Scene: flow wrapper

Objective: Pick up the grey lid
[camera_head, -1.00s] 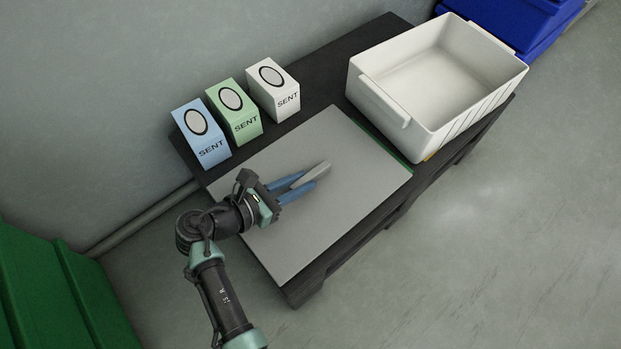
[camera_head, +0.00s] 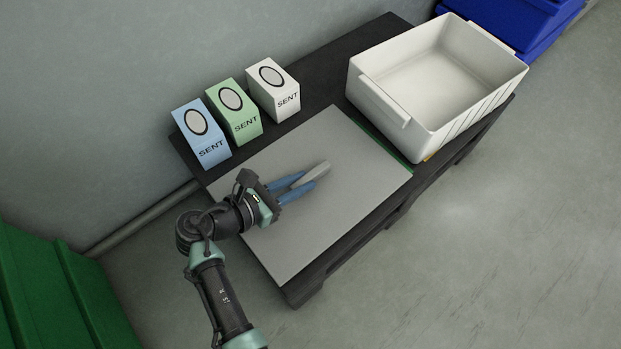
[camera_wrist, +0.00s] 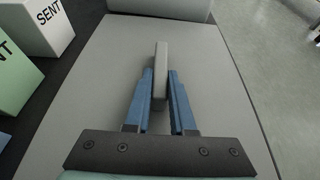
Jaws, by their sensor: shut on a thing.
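The grey lid (camera_head: 312,174) is a small flat grey piece, seen narrow edge up in the wrist view (camera_wrist: 160,66). My gripper (camera_head: 306,182) has its two blue fingers on either side of the lid and is shut on it. The fingers also show in the wrist view (camera_wrist: 160,88), with the lid between them and reaching past their tips. The lid is over the grey board (camera_head: 345,150); I cannot tell whether it touches the board. The part of the lid between the fingers is partly hidden.
Blue (camera_head: 202,135), green (camera_head: 234,112) and white (camera_head: 273,89) boxes marked SENT stand behind the board on the dark table (camera_head: 330,70). An empty white bin (camera_head: 437,85) stands at the right end. The board around my gripper is clear.

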